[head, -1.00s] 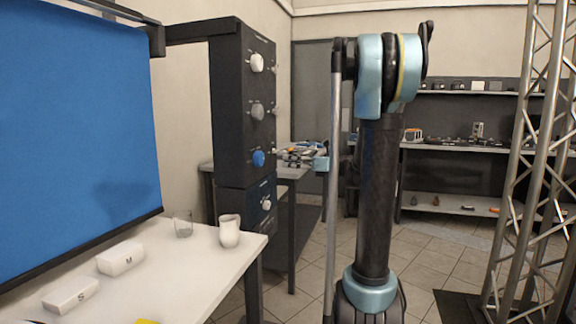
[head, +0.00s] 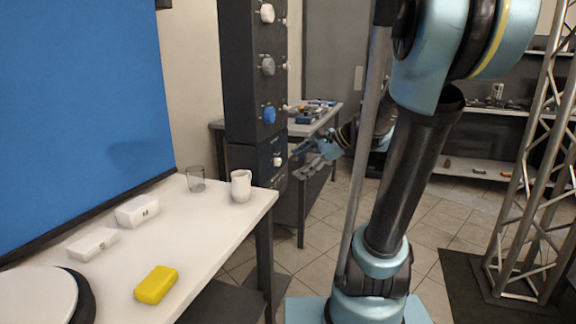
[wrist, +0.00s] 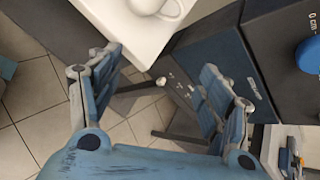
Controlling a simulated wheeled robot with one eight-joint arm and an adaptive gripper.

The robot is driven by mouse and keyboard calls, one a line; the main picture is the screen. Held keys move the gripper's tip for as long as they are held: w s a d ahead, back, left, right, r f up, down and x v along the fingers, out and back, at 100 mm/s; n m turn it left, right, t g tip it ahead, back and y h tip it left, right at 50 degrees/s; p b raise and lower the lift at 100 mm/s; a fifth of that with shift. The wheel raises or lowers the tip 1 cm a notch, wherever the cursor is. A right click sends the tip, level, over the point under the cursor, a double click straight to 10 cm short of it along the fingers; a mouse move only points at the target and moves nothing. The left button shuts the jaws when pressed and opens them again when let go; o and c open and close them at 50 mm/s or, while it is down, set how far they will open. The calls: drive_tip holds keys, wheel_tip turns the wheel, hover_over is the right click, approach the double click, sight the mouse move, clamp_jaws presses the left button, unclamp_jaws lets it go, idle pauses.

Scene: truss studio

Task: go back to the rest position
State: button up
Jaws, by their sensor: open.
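My gripper (head: 306,157) is in front of the dark knob panel's lower part in the head view, past the right end of the white table. In the wrist view my gripper (wrist: 160,98) shows with its two blue fingers spread apart and nothing between them. Beyond the fingers are the table corner, the floor and the dark panel. My arm rises at the right of the head view and bends down behind to the gripper.
The white table (head: 215,222) bears a white jug (head: 241,187), a glass (head: 196,179), two white blocks and a yellow block (head: 156,285). The knob panel (head: 250,75) stands beyond it. A back bench (head: 330,113) holds tools. A metal truss (head: 530,170) stands at right.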

drive_tip(key=s+d+f+n+h, duration=0.5)
drive_tip(key=s+d+f+n, duration=0.2)
drive_tip(key=s, duration=0.3)
drive_tip(key=s+d+f+n+g+h, duration=0.1)
drive_tip(key=s+d+f+n+h, duration=0.4)
drive_tip(key=s+d+f+n, duration=0.2)
wheel_tip(320, 180, down, 2)
drive_tip(key=s, duration=0.3)
drive_tip(key=shift+d+n+g, duration=0.3)
drive_tip(key=shift+n, duration=0.1)
drive_tip(key=shift+w+f, duration=0.2)
drive_tip(key=shift+w, duration=0.3)
drive_tip(key=shift+c, duration=0.5)
idle(0.3)
